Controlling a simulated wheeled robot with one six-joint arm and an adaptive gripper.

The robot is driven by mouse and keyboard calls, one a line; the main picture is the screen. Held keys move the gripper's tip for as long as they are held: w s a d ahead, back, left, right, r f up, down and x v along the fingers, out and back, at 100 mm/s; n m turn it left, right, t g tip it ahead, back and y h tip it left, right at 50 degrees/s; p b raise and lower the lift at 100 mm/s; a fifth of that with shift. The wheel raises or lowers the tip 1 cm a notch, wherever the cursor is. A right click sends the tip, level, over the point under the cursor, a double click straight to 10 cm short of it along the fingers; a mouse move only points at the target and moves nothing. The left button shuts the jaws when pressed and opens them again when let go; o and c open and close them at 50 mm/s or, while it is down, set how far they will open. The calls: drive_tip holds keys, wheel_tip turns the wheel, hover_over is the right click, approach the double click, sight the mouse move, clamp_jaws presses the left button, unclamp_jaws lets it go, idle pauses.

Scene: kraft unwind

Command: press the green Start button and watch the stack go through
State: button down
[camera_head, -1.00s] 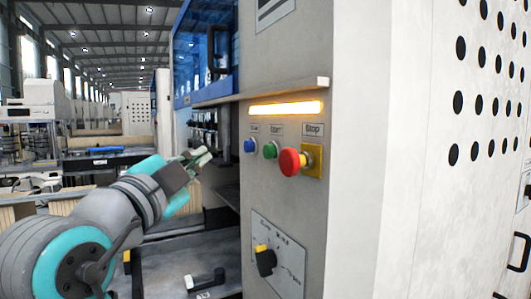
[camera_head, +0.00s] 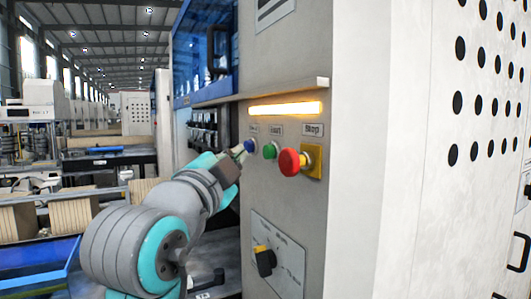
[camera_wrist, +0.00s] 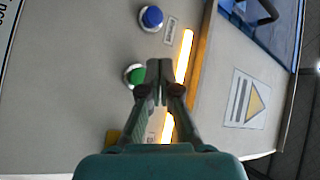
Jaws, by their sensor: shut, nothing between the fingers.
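The green Start button (camera_head: 270,151) sits on the grey control panel (camera_head: 285,210), between a blue button (camera_head: 250,145) and a red mushroom Stop button (camera_head: 290,162). My gripper (camera_head: 240,151) is shut and empty, with its tips just left of the blue button in the head view. In the wrist view the shut fingertips (camera_wrist: 157,92) appear beside the green button (camera_wrist: 136,74), overlapping its edge. The blue button (camera_wrist: 151,17) shows farther up there. Whether the fingers touch the panel cannot be told. The red button is hidden behind my gripper in the wrist view.
A lit amber strip (camera_head: 285,108) runs above the buttons, under a protruding ledge (camera_head: 270,88). A black and yellow selector knob (camera_head: 265,261) juts out lower on the panel. A blue-tinted machine window (camera_head: 207,45) is at upper left. Conveyors with kraft-coloured stacks (camera_head: 65,211) stand at left.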

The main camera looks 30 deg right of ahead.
drive_tip(key=shift+d, duration=1.1)
drive_tip(key=shift+d, duration=0.1)
idle(0.6)
drive_tip(key=shift+d, duration=0.3)
drive_tip(key=shift+d, duration=0.6)
idle(0.9)
drive_tip(key=shift+a, duration=1)
drive_tip(key=shift+a, duration=2.5)
